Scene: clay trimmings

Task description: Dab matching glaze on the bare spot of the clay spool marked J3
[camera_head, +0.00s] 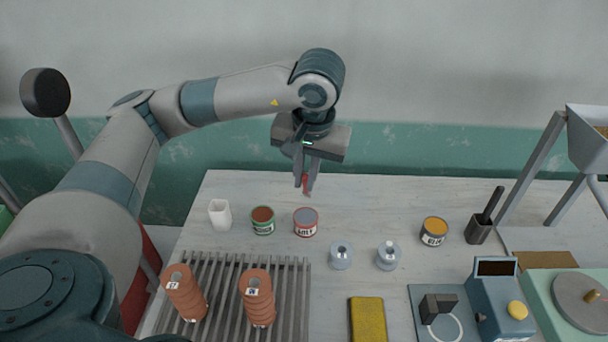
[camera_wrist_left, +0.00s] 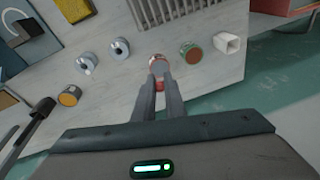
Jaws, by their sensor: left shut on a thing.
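Two ribbed terracotta clay spools, a left one (camera_head: 187,298) and a right one (camera_head: 259,307), stand on the slatted rack with small white labels too small to read surely. Three glaze cans stand behind: green-banded with brown glaze (camera_head: 262,221), red-banded with grey glaze (camera_head: 306,223), and dark with orange glaze (camera_head: 434,232). My left gripper (camera_head: 306,186) is above and behind the red-banded can, shut on a small red thing (camera_head: 305,181). The red thing (camera_wrist_left: 158,86) also shows between the fingertips in the left wrist view; its full shape is hidden. My right gripper is out of view.
A white cup (camera_head: 220,214) stands left of the cans. Two pale round holders with pegs (camera_head: 341,258) (camera_head: 388,257), a yellow sponge-like block (camera_head: 367,320), a dark brush pot (camera_head: 479,229) and a blue device (camera_head: 500,300) stand on the table. The slatted rack (camera_head: 220,265) fills the front left.

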